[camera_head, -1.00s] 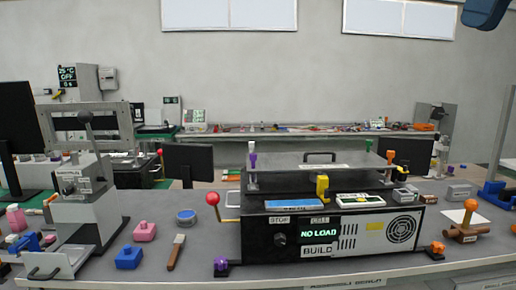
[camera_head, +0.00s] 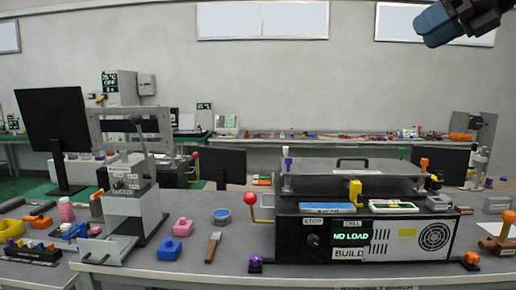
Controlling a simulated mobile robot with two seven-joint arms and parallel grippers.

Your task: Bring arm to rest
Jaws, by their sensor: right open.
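My right gripper (camera_head: 448,22) shows at the top right of the head view, high above the bench and apart from everything on it. It is dark with a blue-grey part and looks empty. My left gripper is out of the picture. Below stands the black machine (camera_head: 352,232), its display reading NO LOAD, with a red-ball lever (camera_head: 251,199) at its left side. A grey lever press (camera_head: 132,190) stands upright to its left.
A dark monitor (camera_head: 55,120) stands at the left. The air above the bench is clear.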

